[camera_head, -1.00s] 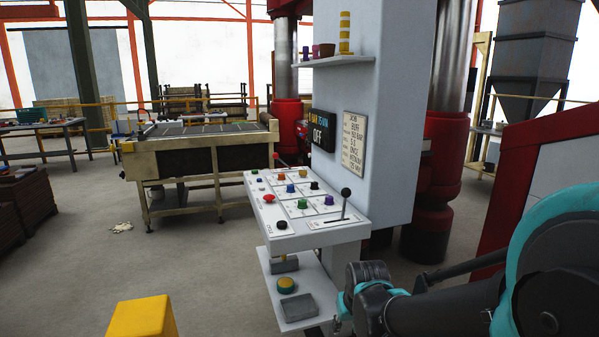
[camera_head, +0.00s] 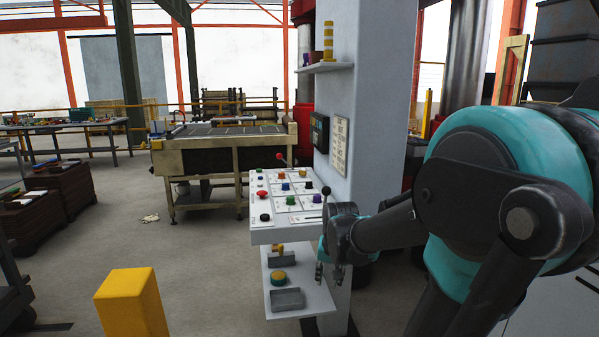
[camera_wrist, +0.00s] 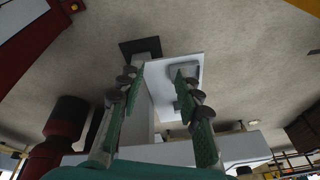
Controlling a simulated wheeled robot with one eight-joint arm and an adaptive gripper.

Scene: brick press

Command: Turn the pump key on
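The white control panel (camera_head: 283,232) carries several coloured knobs and a red button (camera_head: 261,193). A black-knobbed lever (camera_head: 325,191) stands at its right end, and a red-knobbed lever (camera_head: 281,157) at its far edge. The labels are too small to read, so I cannot tell which control is the pump key. My gripper (camera_head: 330,273) hangs just right of and below the panel's front edge, pointing down. In the wrist view my gripper (camera_wrist: 158,78) has its two fingers apart with nothing between them, above the lower white shelf (camera_wrist: 159,96).
The white press column (camera_head: 368,120) stands behind the panel, with a dark display (camera_head: 319,131) and a paper sheet (camera_head: 339,145). The lower shelf holds a yellow button (camera_head: 278,278) and a grey tray (camera_head: 288,299). A yellow post (camera_head: 132,303) stands front left. Floor between is clear.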

